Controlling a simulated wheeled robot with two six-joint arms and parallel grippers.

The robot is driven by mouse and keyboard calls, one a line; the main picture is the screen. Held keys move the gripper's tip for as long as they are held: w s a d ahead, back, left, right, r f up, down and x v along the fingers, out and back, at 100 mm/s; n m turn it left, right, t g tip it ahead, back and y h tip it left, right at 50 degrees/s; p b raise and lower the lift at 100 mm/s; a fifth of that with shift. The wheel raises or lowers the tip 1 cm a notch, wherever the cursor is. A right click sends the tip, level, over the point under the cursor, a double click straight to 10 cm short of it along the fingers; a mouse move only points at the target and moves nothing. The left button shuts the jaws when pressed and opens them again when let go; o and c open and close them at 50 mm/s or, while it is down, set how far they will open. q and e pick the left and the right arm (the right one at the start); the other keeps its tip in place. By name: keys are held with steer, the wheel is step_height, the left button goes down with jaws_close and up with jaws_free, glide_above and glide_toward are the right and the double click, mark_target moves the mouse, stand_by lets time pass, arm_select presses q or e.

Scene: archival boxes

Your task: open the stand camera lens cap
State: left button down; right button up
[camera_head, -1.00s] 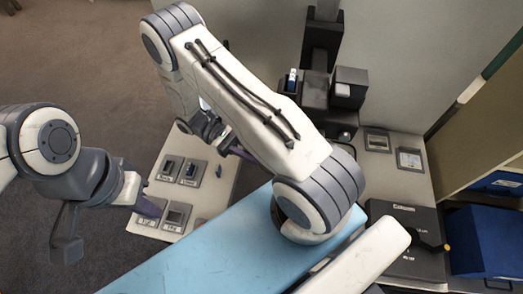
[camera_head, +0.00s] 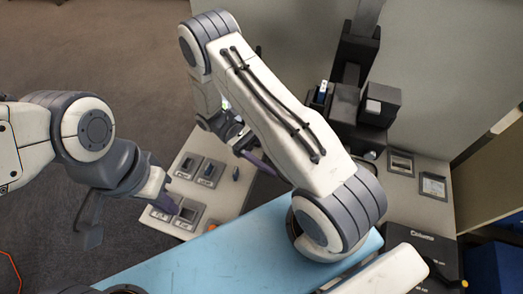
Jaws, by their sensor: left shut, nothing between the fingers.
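The stand camera (camera_head: 342,103) is a black boxy device on a dark upright post at the back, right of centre. A dark block with a small pale square (camera_head: 373,106) faces me on its right side; I cannot tell whether this is the lens cap or whether a cap is open. My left gripper (camera_head: 170,204) is shut and empty over the pale table's left part, well apart from the camera. My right gripper (camera_head: 258,160) is partly hidden by its own arm, left of the camera and apart from it; its jaws are not clear.
Several small labelled plates (camera_head: 209,172) lie on the pale table (camera_head: 222,198) at left. Two framed plates (camera_head: 433,186) lie right of the camera. A light blue surface (camera_head: 230,256) crosses the front. A black box (camera_head: 430,250) and a blue bin (camera_head: 497,268) stand at right.

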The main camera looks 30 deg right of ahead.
steer(key=p+v, duration=0.6)
steer(key=v, duration=0.2)
steer(key=shift+w+a, duration=0.1)
stand_by(0.6)
